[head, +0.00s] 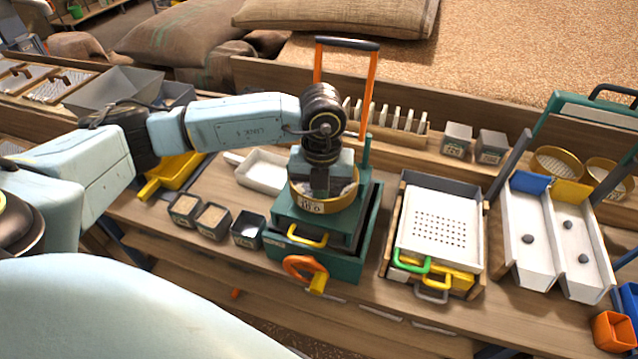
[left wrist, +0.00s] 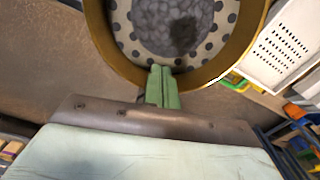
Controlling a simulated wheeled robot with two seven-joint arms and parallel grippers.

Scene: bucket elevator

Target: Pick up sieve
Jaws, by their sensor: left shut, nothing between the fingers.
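A round brass-coloured sieve (head: 309,206) with a white label sits on top of the green machine (head: 347,236) at the middle of the bench. In the left wrist view the sieve (left wrist: 215,71) fills the top, its perforated floor carrying grey material. My left gripper (head: 322,190) is over the sieve, pointing down. In the left wrist view its green fingers (left wrist: 161,82) are shut together, empty, at the near edge of the rim. I cannot tell whether they touch it. The gripper hides part of the sieve in the head view. My right gripper is not in view.
Two more round brass sieves (head: 556,162) stand at the back right. An orange-posted handle frame (head: 368,90) rises close behind my gripper. Small sample boxes (head: 212,218) are left of the machine, and a white perforated tray (head: 440,228) is right of it.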

